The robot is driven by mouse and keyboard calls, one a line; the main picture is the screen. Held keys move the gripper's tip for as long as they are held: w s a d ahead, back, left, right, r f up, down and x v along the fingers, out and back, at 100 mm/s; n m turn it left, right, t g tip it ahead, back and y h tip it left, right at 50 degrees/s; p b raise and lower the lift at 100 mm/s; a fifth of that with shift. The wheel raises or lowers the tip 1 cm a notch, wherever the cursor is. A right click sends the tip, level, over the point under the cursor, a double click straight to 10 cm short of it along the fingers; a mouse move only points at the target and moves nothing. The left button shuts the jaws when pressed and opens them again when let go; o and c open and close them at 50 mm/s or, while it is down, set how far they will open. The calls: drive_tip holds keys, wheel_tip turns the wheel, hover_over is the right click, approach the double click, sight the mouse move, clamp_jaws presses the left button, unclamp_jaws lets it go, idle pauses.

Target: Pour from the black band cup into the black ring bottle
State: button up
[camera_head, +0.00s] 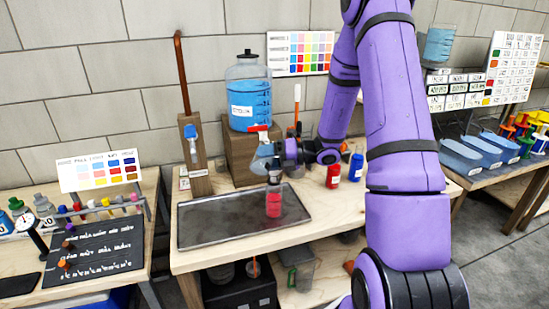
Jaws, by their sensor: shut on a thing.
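The black ring bottle (273,203) stands on the metal tray, with pink-red contents in its lower part and a dark top. My gripper (272,153) is directly above it, at the end of my purple arm. It is shut on a clear bluish cup (261,161), which I take to be the black band cup; its band is hard to make out. The cup looks tilted, low over the bottle's top. No stream of liquid can be made out, and the gap between cup and bottle is too small to judge.
A large jug of blue liquid (249,95) stands on a wooden block behind the gripper. The metal tray (215,228) is otherwise bare. A red bottle (333,176) and a blue bottle (356,168) stand right of it. A wooden post (194,160) rises at the left.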

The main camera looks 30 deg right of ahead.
drive_tip(key=shift+r+m+y, duration=0.3)
drive_tip(key=shift+r+m, duration=0.1)
drive_tip(key=shift+m, duration=0.2)
idle(1.7)
drive_tip(key=shift+w+d+r+m, duration=0.2)
drive_tip(key=shift+d+m, duration=0.1)
drive_tip(key=shift+d, duration=0.05)
idle(0.8)
drive_tip(key=shift+s+a+f, duration=0.25)
drive_tip(key=shift+a, duration=0.15)
drive_tip(key=f+n+h, duration=0.1)
drive_tip(key=n, duration=0.1)
drive_tip(key=shift+f+n, duration=0.2)
drive_tip(key=shift+n, duration=0.2)
